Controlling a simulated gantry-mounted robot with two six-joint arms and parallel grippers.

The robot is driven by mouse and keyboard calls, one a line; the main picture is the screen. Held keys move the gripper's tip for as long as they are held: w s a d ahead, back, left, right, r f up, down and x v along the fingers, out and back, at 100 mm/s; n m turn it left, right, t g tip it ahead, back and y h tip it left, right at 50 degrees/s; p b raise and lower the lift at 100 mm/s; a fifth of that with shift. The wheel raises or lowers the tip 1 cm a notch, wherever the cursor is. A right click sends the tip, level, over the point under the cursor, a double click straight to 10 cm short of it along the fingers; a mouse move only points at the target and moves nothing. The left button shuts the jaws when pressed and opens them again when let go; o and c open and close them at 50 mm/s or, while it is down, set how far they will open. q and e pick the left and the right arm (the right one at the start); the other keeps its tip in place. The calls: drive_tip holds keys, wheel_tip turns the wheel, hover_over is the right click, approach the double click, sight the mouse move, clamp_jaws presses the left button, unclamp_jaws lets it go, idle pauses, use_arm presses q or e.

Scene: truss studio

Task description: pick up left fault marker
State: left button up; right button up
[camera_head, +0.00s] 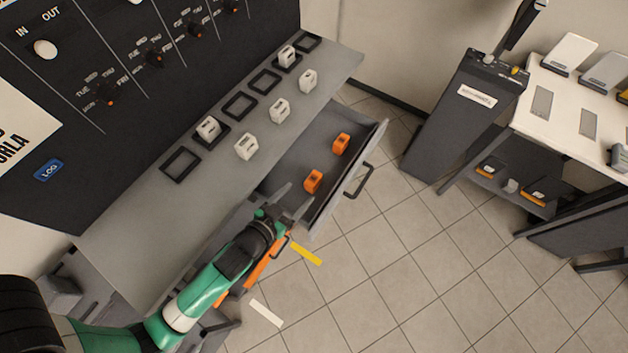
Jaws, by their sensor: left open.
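Two orange fault markers lie in the open grey drawer (360,137) below the desk ledge. The left fault marker (313,181) is nearer the drawer's front left part. The right fault marker (341,144) is farther back to the right. My left gripper (293,198) is open and empty at the drawer's near left end. Its fingers point toward the left marker and appear a short way from it; the height gap cannot be told. My right gripper is not in view.
The grey ledge (150,232) holds several white blocks, such as one at the front (246,147), and black square frames (181,165). The drawer handle (358,181) sticks out to the right. A dark pedestal (460,115) and white table (560,100) stand right. Tiled floor between is clear.

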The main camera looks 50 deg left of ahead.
sight(313, 179)
use_arm(q)
drive_tip(key=x, duration=0.4)
drive_tip(key=shift+w, duration=0.1)
drive_tip(key=b+x, duration=0.1)
drive_tip(key=x, duration=0.4)
drive_tip(key=shift+w+b, duration=0.15)
drive_tip(key=shift+b, duration=0.2)
clamp_jaws()
